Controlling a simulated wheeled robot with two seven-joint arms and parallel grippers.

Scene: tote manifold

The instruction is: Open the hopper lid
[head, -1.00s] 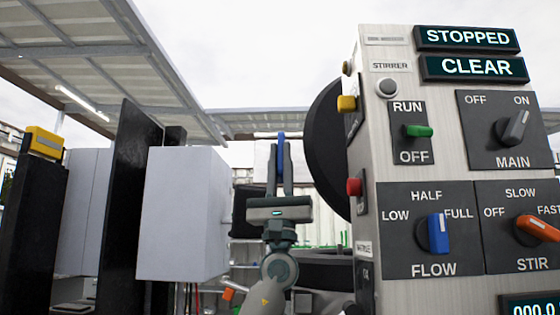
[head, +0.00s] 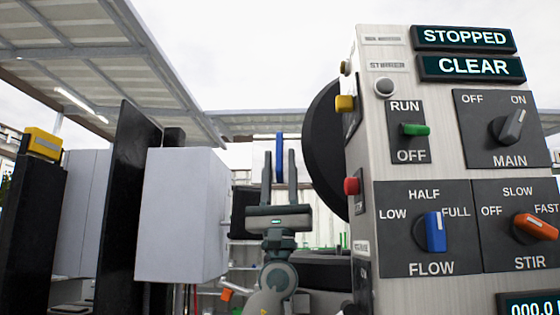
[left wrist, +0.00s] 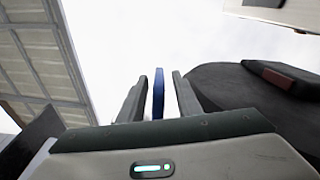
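A large dark round disc (head: 322,150), which looks like the hopper lid, stands steeply tilted up behind the control panel. A dark round rim (head: 320,270) is low beneath it. A dark rounded body (left wrist: 235,95) shows at the right in the left wrist view. A blue upright bar (head: 279,150) stands between the fingers of my left gripper (head: 279,165). In the left wrist view the blue bar (left wrist: 158,95) has a gap on both sides, so the gripper (left wrist: 157,95) is open around it. What the bar joins to is hidden. My right gripper is not in view.
The control panel (head: 450,120) fills the right side, reading STOPPED and CLEAR, with several knobs and buttons. A pale grey box (head: 180,215) and a black upright plate (head: 125,200) stand at the left. A canopy roof (head: 100,55) is above.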

